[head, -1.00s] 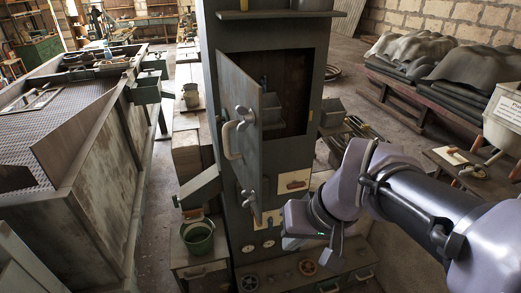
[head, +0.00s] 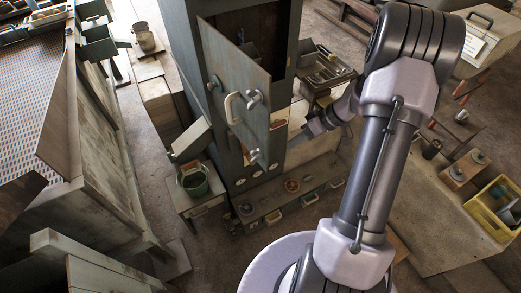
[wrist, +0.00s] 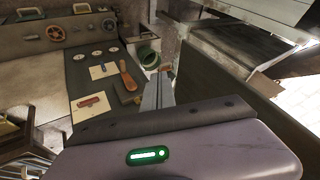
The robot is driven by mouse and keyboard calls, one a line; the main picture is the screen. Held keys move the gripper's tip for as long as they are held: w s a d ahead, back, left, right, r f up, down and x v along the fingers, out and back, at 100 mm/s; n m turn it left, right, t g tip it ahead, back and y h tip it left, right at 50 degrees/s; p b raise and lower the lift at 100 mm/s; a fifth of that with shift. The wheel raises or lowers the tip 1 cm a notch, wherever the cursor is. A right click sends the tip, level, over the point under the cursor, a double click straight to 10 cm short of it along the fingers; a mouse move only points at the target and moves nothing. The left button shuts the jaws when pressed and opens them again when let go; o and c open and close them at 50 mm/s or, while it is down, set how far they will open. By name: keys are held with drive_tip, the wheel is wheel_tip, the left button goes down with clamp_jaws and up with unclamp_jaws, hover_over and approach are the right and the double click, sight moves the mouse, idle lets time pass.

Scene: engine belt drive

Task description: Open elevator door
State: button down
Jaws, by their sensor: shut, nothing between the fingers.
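The elevator door (head: 235,62) is a grey metal panel on a tall grey-green cabinet (head: 178,30). It stands ajar, swung out from a dark opening (head: 262,32). Its outer face carries a pale curved handle (head: 230,108) and grey knobs (head: 254,99). My gripper (head: 309,130) is to the right of the door in the head view, apart from the handle and partly hard to make out. In the wrist view my gripper (wrist: 158,92) shows its fingers together and empty, above a panel with dials and levers.
A ledge with gauges and handwheels (head: 291,185) runs along the cabinet's base. A green bucket (head: 194,182) stands at its left. A tray of tools (head: 325,68) is behind my wrist. A yellow crate (head: 495,210) is at right.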

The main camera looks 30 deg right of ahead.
drive_tip(key=w+a+f+p, duration=0.1)
drive_tip(key=a+f, duration=0.5)
drive_tip(key=a, duration=0.2)
drive_tip(key=shift+w, duration=0.4)
drive_tip(key=shift+d, duration=0.1)
